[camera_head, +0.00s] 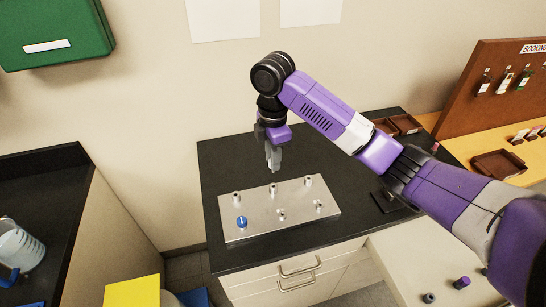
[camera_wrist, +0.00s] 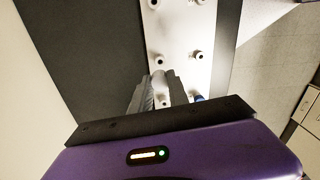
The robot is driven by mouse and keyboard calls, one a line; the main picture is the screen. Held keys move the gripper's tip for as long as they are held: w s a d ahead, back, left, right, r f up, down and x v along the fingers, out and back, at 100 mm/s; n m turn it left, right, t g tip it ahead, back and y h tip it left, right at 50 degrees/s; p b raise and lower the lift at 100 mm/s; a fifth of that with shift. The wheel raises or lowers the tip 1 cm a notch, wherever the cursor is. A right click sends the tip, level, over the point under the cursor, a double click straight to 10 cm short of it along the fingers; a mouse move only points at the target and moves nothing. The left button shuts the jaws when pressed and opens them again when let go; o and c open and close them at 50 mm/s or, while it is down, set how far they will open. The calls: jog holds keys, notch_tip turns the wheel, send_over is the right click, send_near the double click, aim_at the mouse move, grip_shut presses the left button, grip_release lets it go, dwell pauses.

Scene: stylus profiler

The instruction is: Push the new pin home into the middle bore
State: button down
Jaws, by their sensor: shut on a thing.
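A silvery metal plate (camera_head: 258,207) lies on the dark bench top and carries two rows of short upright metal fittings. The middle fitting of the back row (camera_head: 272,190) is just below my gripper (camera_head: 273,166) in the picture. The middle fitting of the front row (camera_head: 281,214) is nearer the camera. I cannot tell which is the middle bore. My gripper points down above the plate, shut on a small pale piece (camera_wrist: 163,97), which may be the new pin; the fingers hide most of it. A gap shows between the fingertips and the plate. The plate also shows in the wrist view (camera_wrist: 178,38).
A blue-topped piece (camera_head: 241,222) stands at the plate's front left corner. A small dark block (camera_head: 388,200) lies right of the plate. Brown trays (camera_head: 404,124) sit at the back right. The bench left of the plate is clear.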

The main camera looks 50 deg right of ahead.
jog(key=shift+f+b, duration=1.35)
jog(key=shift+f, duration=1.2)
jog(key=shift+f, duration=0.25)
jog(key=shift+f, duration=0.35)
jog(key=shift+f+b, duration=0.55)
jog(key=shift+f, duration=0.1)
jog(key=shift+f, duration=0.35)
jog(key=shift+f, duration=0.25)
